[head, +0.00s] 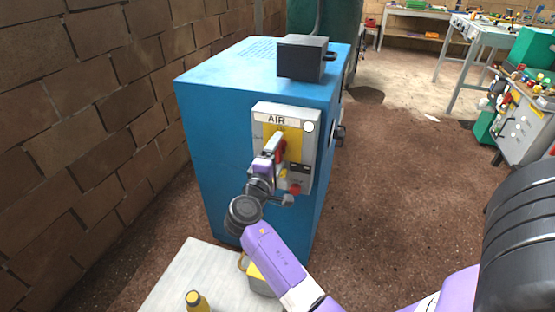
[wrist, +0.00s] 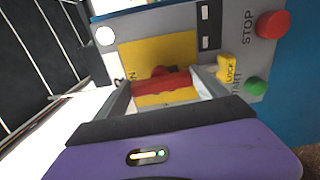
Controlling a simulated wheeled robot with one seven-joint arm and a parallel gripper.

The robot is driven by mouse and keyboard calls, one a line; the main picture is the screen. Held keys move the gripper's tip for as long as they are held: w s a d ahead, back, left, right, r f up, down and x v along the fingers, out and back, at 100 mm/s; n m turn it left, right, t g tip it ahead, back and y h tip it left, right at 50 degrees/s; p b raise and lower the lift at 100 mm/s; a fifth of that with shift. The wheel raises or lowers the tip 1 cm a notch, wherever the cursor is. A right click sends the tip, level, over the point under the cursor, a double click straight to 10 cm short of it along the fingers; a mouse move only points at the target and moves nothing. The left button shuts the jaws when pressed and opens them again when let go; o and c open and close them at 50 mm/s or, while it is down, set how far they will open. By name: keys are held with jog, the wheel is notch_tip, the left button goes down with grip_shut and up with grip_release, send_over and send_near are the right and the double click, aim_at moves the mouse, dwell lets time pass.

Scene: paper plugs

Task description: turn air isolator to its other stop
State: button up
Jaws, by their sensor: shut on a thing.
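The air isolator is a grey panel (head: 261,108) marked AIR on the front of a blue cabinet, with a yellow plate (head: 291,133) behind a red handle (head: 280,147). In the wrist view the red handle (wrist: 165,83) lies roughly level across the picture, in front of the yellow plate (wrist: 160,50). My gripper (head: 272,152) is at the panel, shut on the red handle. In the wrist view my gripper (wrist: 165,92) has one finger at each side of the handle. The gripper hides part of the panel in the head view.
The panel carries a red STOP button (wrist: 273,25), a green START button (wrist: 256,86) and a yellow LOCK tab (wrist: 228,70) close to my right finger. A dark box (head: 302,58) sits on the blue cabinet (head: 215,130).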

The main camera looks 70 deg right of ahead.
jog(key=shift+f+m, duration=0.1)
jog(key=shift+m, duration=0.3)
jog(key=o, duration=1.3)
jog(key=a, duration=0.7)
jog(key=shift+s+a+b, duration=0.35)
jog(key=shift+a, duration=0.05)
